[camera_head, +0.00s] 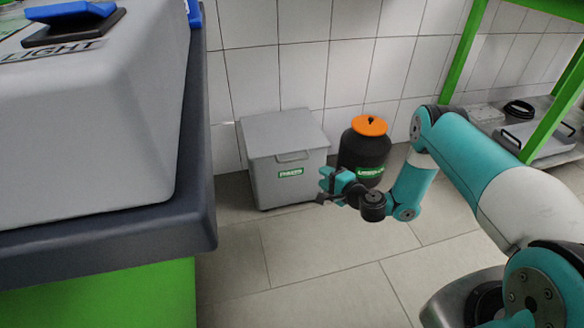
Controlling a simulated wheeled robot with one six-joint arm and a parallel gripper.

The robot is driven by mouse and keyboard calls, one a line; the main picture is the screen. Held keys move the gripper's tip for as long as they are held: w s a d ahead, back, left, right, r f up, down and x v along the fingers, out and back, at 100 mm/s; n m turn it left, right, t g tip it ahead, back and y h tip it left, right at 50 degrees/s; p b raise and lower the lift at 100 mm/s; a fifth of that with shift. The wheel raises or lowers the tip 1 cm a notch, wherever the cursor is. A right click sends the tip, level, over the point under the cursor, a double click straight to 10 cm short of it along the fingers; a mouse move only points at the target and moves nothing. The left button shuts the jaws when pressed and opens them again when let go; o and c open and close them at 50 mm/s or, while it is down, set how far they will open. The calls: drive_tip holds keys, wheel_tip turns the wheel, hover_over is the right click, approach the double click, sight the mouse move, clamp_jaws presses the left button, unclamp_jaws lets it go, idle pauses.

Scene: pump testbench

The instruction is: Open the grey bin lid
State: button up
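The grey bin (287,186) stands on the tiled floor against the white wall. Its grey lid (278,131) is closed on top, with a handle (292,156) at its front edge. A green label (290,173) is on the bin's front. My gripper (322,190) is in front of the bin's right side, lower than the lid's handle and apart from it in the picture. The gripper is small here, and I cannot tell whether its fingers are open or shut. I see nothing held in it.
A black container with an orange lid (368,126) stands right of the bin, partly behind my arm. A grey machine on a green base (110,295) fills the left. A green shelf frame (463,50) stands at the right. Floor in front of the bin is clear.

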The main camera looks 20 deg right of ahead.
sight(295, 160)
drive_tip(key=b+x, duration=0.6)
drive_tip(key=x, duration=0.9)
